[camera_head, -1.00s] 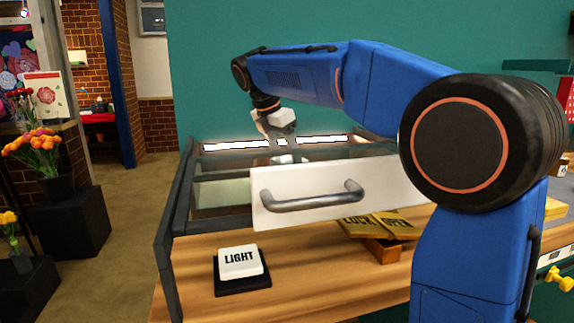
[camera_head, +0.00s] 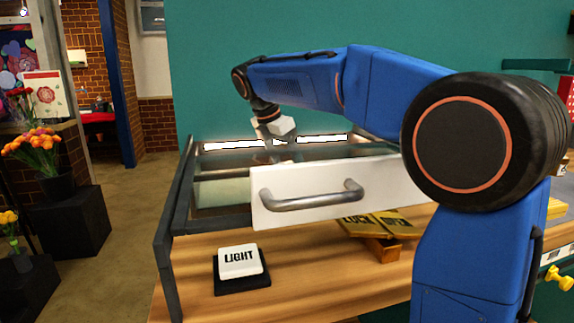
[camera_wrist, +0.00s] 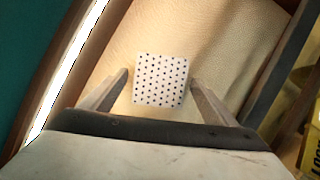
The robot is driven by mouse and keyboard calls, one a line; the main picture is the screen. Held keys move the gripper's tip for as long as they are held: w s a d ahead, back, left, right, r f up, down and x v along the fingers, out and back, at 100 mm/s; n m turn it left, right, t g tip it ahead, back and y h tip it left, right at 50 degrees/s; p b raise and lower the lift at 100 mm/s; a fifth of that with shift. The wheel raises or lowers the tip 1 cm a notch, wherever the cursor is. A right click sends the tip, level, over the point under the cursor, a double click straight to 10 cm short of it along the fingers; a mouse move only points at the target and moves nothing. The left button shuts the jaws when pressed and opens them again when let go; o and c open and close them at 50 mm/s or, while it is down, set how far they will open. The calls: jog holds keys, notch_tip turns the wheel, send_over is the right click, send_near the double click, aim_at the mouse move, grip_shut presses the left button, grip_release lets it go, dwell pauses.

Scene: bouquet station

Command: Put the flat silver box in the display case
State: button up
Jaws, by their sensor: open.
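The display case (camera_head: 172,228) stands on the wooden counter, with a dark frame, glass and a lit strip along its back. Its white-fronted drawer (camera_head: 312,214) stands pulled out. My gripper (camera_head: 282,147) points down into the case near the back. In the wrist view my gripper (camera_wrist: 158,76) is open, with a finger on either side of a small flat white box with dark dots (camera_wrist: 161,92). The box lies on a cream lining (camera_wrist: 225,45). I cannot tell whether the fingers touch it. No plainly silver box shows.
A white LIGHT button (camera_head: 240,261) on a black base sits at the counter's front left. Yellow lettered plates (camera_head: 378,223) on a wooden block sit under the drawer's right side. Flower pots on black stands (camera_head: 65,226) are at the far left.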

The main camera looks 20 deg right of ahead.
jog(key=v, duration=1.2)
jog(key=shift+s+a, duration=0.1)
